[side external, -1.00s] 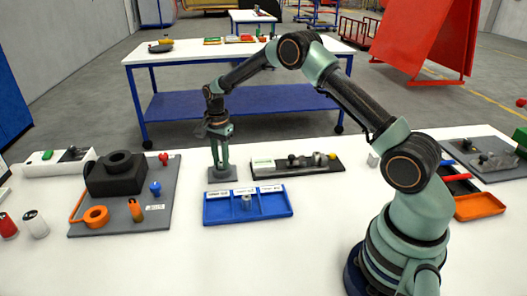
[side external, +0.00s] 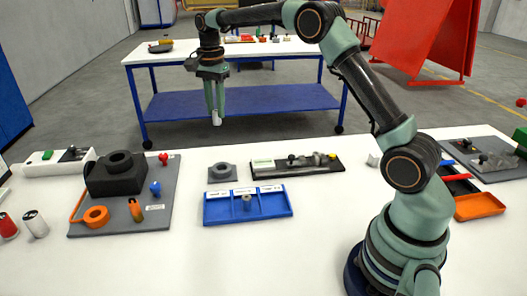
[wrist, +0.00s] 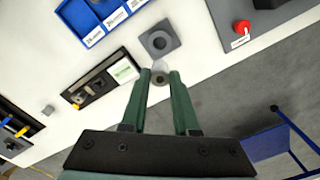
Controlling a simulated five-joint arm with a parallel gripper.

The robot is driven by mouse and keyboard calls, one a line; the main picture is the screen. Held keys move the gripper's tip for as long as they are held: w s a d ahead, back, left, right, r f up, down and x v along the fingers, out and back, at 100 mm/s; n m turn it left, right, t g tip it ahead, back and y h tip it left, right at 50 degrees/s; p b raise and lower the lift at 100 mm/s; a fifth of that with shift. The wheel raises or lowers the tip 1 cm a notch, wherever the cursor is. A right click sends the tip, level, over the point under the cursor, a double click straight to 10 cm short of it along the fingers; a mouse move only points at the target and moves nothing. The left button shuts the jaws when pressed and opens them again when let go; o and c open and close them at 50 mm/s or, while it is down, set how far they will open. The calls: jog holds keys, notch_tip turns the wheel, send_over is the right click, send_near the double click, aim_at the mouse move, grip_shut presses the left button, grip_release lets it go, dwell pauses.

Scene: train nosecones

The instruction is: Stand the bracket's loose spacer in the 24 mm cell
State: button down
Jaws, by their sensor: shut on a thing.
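My gripper (side external: 216,118) is shut on a small pale spacer (side external: 217,119), held high above the back of the table; its end shows between the fingertips in the wrist view (wrist: 160,78). The grey square bracket (side external: 222,172), with a round hole, lies below on the table. It also shows in the wrist view (wrist: 159,41). In the wrist view, the label at the tray's lower-left end appears to read 24 mm (wrist: 93,37).
A dark fixture with a green label (side external: 290,166) lies right of the bracket. A grey board (side external: 118,222) with a black block (side external: 115,180), an orange ring and knobs lies on the left. Two cans stand at far left. The table in front of the blue tray is clear.

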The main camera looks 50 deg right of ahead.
notch_tip(320, 180, up, 2)
jog(key=shift+r, duration=0.15)
jog(key=shift+s+r, duration=0.15)
jog(key=shift+r, duration=0.15)
jog(key=s+a, duration=0.2)
jog(key=s, duration=1.9)
jog(key=f, duration=2)
jog(key=shift+w+d, duration=0.1)
jog(key=shift+w, duration=0.15)
jog(key=c, duration=1.1)
grip_release()
jog(key=shift+f, duration=0.15)
jog(key=o, duration=0.4)
jog(key=shift+o, duration=0.2)
